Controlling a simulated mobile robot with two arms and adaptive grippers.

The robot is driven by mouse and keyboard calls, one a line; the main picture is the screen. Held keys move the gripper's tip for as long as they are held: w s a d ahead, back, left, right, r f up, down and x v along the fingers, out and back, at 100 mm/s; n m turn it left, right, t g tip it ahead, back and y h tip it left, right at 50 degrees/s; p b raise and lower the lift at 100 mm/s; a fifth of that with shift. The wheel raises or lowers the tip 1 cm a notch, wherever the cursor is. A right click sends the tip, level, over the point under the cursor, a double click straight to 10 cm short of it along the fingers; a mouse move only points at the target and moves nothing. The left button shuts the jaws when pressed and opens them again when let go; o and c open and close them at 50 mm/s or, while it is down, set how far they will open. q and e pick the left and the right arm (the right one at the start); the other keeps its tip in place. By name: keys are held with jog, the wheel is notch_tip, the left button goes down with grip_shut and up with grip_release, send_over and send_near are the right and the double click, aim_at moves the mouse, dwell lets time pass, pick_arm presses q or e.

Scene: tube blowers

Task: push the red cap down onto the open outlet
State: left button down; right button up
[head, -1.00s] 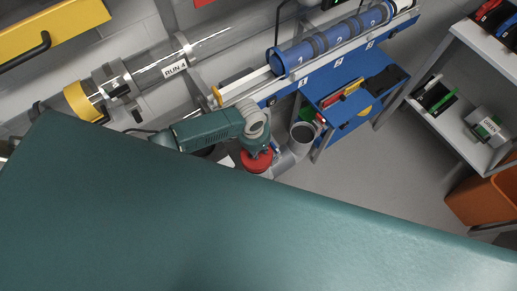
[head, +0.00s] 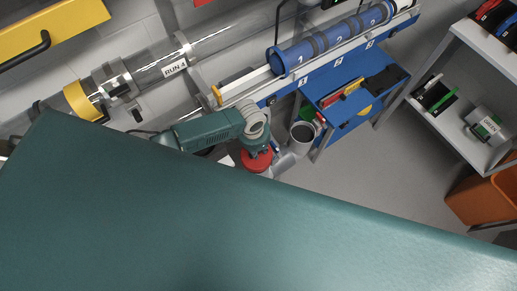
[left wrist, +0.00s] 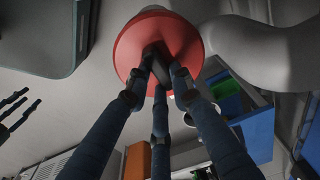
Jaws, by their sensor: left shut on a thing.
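The red cap (head: 256,162) is in the middle of the head view, under my left gripper (head: 259,152). In the left wrist view the red cap (left wrist: 186,38) is a round disc with a dark grip at its centre. The three fingers of my left gripper (left wrist: 160,75) are shut on that grip. A grey bent pipe (head: 285,162) lies beside the cap, with an open round mouth (head: 302,133) facing up. The pipe also fills the right of the left wrist view (left wrist: 260,55). The cap's far side is hidden, so I cannot tell if it touches an outlet. My right gripper (left wrist: 15,108) shows empty with spread fingers.
A blue stand (head: 350,105) with small red and green items is right of the pipe. A shelf (head: 470,125) and orange bin (head: 485,190) stand right. Grey floor between is free.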

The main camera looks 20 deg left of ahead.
pick_arm(q)
jog(key=shift+f+b, duration=1.3)
jog(key=shift+f, duration=0.55)
jog(key=c, duration=1.4)
grip_release()
jog(key=shift+c, duration=0.2)
jog(key=r, duration=0.8)
jog(key=s+r, duration=0.1)
jog(key=r, duration=0.3)
jog(key=shift+a, duration=0.35)
